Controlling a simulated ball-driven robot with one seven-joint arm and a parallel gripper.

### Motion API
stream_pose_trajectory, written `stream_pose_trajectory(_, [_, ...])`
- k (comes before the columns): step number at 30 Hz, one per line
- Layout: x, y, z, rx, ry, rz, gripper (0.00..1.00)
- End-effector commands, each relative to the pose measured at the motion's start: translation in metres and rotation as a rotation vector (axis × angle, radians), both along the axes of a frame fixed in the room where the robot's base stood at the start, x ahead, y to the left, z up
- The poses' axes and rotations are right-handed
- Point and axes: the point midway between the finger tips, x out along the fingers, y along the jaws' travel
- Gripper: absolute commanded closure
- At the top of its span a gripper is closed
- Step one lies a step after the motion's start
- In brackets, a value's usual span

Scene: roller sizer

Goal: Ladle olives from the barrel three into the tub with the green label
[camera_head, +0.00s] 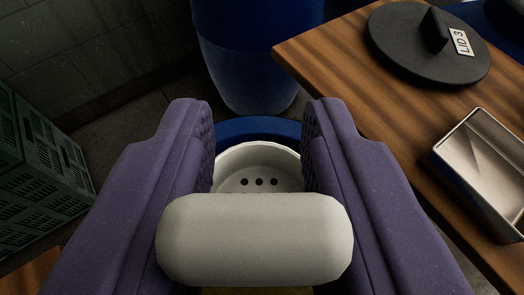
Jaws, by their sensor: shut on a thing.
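My gripper (254,112), with two purple jaws, is shut on a cream ladle. The ladle's thick rounded handle end (254,238) lies between the jaws, close to the camera. Its round bowl (258,160) shows beyond, with several dark holes in its bottom, and no olives are visible in it. Behind and around the bowl is a blue rim (258,125), which looks like an open barrel; its inside is hidden by the ladle and jaws. I cannot tell whether the bowl is inside or above it. The green-labelled tub is not in view.
A wooden table (340,75) is at the right. On it are a black lid (400,45) labelled "LID 3" and a metal tray (485,165). Another blue barrel (250,60) stands at the back. Green crates (40,165) stand at the left. Dark floor shows between.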

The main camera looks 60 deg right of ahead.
Motion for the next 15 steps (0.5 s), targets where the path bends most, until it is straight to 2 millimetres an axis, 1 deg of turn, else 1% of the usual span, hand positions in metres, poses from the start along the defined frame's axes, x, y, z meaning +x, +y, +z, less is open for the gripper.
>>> stream_pose_trajectory(1, [0.000,0.000,-0.007,0.000,0.000,0.000,0.99])
stream_pose_trajectory(15, [0.000,0.000,-0.046,0.000,0.001,0.000,0.99])
